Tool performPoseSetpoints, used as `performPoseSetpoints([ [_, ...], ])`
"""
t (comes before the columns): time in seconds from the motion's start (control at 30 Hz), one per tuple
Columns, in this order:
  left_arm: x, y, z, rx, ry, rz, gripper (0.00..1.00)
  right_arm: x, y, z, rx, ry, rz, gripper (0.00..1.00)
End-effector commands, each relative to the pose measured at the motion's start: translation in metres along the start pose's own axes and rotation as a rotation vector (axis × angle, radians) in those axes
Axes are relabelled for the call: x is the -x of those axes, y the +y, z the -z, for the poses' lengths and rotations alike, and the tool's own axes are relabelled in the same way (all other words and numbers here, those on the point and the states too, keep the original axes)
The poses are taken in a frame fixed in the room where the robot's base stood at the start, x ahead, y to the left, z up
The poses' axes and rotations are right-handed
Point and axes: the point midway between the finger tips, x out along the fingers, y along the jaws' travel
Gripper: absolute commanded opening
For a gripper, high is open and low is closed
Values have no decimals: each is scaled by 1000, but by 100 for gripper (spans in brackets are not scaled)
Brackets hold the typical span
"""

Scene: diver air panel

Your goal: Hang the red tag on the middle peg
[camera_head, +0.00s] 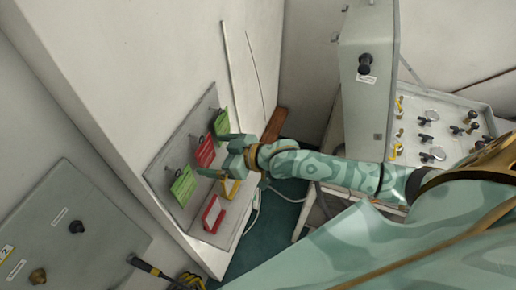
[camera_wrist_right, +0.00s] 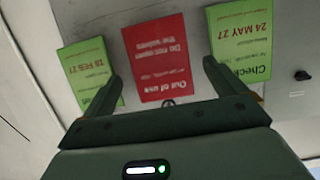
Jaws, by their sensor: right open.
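The red tag (camera_head: 205,151) is on the grey panel, in the middle between two green tags, and appears to hang from the middle peg (camera_head: 194,138). The hanging point itself is too small to make out. In the right wrist view the red tag (camera_wrist_right: 160,58) reads "Out of use", upside down, with its face toward the camera. My right gripper (camera_head: 216,157) is open in front of the red tag, with one finger toward each green tag. The wrist view shows the right gripper's fingers (camera_wrist_right: 162,75) apart on either side of the red tag. My left gripper is not in view.
Green tags hang above (camera_head: 222,122) and below (camera_head: 183,186) the red one. A red bracket (camera_head: 213,214) and a yellow one (camera_head: 231,189) sit lower on the panel (camera_head: 196,224). A grey cabinet (camera_head: 367,90) and valve board (camera_head: 470,111) stand at right.

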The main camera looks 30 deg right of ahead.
Motion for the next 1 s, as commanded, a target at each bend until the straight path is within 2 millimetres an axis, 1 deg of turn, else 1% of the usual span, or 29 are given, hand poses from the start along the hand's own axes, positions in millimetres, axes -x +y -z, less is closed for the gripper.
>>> performPoseSetpoints([
  [0.03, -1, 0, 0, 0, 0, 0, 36, 9, 0, -1, 2, -1, 0, 95],
  [0.3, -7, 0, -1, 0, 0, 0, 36, 62, -1, -2, 1, -3, 2, 95],
  [0.6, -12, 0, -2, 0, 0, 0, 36, 108, 0, -2, 1, -2, 1, 95],
  [0.8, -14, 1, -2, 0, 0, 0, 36, 128, 0, -2, 0, -2, 0, 95],
  [1.0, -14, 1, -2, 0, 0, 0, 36, 138, 0, -1, 0, 0, 0, 95],
])
